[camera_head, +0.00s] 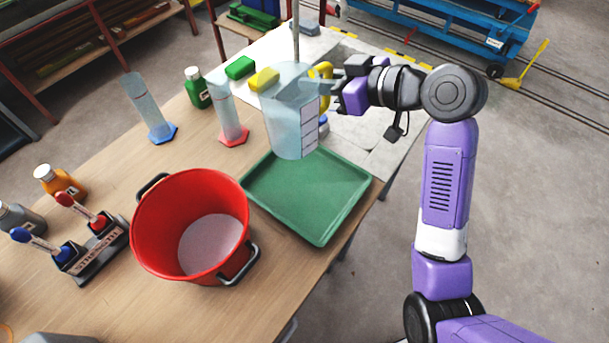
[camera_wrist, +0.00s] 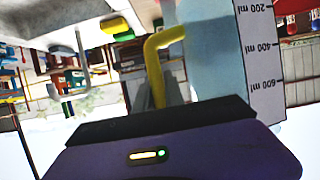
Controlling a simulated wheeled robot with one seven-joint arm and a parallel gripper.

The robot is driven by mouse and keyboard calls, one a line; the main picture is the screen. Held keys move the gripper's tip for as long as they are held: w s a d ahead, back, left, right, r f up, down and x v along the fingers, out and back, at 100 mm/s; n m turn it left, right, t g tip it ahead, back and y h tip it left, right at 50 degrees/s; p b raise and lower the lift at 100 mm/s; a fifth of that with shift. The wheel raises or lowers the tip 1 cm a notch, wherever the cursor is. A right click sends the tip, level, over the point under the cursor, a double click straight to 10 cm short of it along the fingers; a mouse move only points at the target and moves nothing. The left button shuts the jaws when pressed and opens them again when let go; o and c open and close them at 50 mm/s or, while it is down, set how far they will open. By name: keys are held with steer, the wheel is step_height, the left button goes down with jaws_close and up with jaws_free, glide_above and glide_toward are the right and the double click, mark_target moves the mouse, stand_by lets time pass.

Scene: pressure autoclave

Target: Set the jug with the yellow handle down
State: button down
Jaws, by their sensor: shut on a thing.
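The jug with the yellow handle (camera_head: 290,115) is a pale, see-through measuring jug with a white scale label. In the head view it appears upright, over the back part of the green tray (camera_head: 305,190); I cannot tell whether its base touches the tray. My gripper (camera_head: 332,82) is at the jug's right side, shut on its yellow handle. In the wrist view the handle (camera_wrist: 163,42) runs down to the fingers (camera_wrist: 160,92), and the jug's labelled wall (camera_wrist: 215,60) fills the right side.
A red bucket (camera_head: 150,240) stands left of the tray. Measuring cylinders with blue (camera_head: 162,133) and red (camera_head: 233,136) bases stand behind it. A green bottle (camera_head: 197,92), a green block (camera_head: 240,67) and a yellow block (camera_head: 264,79) are near the jug. The tray's front is bare.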

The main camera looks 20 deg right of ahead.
steer(key=s+d+r+m+t+h, duration=0.1)
steer(key=s+d+r+m+h, duration=0.1)
steer(key=d, duration=0.1)
steer(key=f, duration=1.3)
steer(key=f+p, duration=0.1)
steer(key=f, duration=0.5)
steer(key=shift+w+d+f, duration=0.2)
steer(key=shift+w+f, duration=0.1)
steer(key=shift+f, duration=0.1)
steer(key=c, duration=1.8)
jaws_free()
steer(key=shift+c, duration=0.2)
steer(key=o, duration=0.4)
